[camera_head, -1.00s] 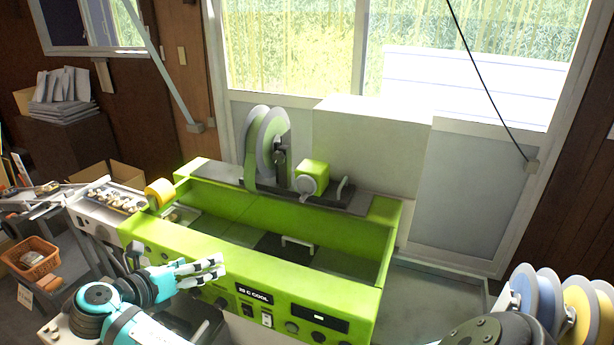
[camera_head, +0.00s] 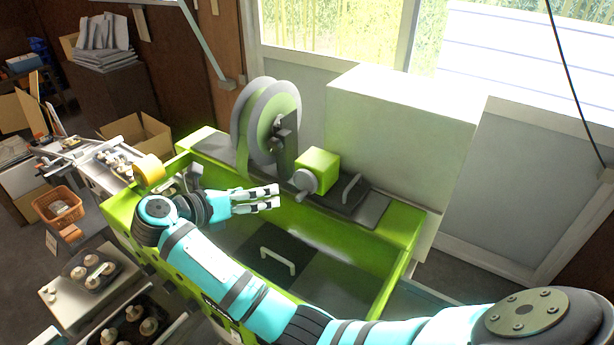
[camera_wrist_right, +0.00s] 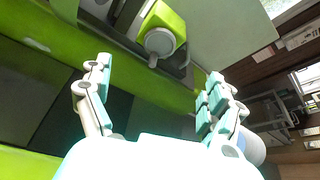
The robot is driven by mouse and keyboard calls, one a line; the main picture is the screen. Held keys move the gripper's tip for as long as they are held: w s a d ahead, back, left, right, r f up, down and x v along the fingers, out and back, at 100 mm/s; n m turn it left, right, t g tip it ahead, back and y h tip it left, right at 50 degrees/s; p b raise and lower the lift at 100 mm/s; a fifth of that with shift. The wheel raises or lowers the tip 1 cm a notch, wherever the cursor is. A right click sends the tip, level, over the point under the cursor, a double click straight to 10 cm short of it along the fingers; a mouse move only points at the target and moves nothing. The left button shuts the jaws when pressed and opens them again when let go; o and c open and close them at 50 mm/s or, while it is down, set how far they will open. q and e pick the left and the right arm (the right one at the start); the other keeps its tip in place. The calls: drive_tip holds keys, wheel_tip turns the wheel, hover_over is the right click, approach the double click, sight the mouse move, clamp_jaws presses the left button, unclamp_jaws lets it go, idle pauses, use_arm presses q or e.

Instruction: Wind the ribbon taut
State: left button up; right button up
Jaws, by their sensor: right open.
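The ribbon reel (camera_head: 285,98) has grey discs with a green ribbon (camera_head: 241,150) wound between them and stands on the back ledge of the green machine (camera_head: 390,295). Right of it is a green box (camera_head: 320,166) with a round grey knob and small handle (camera_head: 306,181), which also shows in the right wrist view (camera_wrist_right: 160,41). My right gripper (camera_head: 276,196) is open and empty, left of the knob and just in front of the reel. In the right wrist view its fingers (camera_wrist_right: 160,68) are spread, with the knob ahead between them. My left gripper is out of view.
A black plate with a grey handle (camera_head: 352,188) lies right of the green box. Another handle (camera_head: 280,260) is in the machine's well. Trays of mushrooms (camera_head: 92,272) stand lower left.

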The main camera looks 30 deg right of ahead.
sight(303, 181)
drive_tip(key=p+x, duration=0.4)
drive_tip(key=x, duration=1)
drive_tip(key=shift+d, duration=0.15)
drive_tip(key=shift+w+d+f, duration=0.15)
drive_tip(key=shift+d+f, duration=0.2)
drive_tip(key=shift+d, duration=0.25)
drive_tip(key=shift+a, duration=0.1)
drive_tip(key=c, duration=1.2)
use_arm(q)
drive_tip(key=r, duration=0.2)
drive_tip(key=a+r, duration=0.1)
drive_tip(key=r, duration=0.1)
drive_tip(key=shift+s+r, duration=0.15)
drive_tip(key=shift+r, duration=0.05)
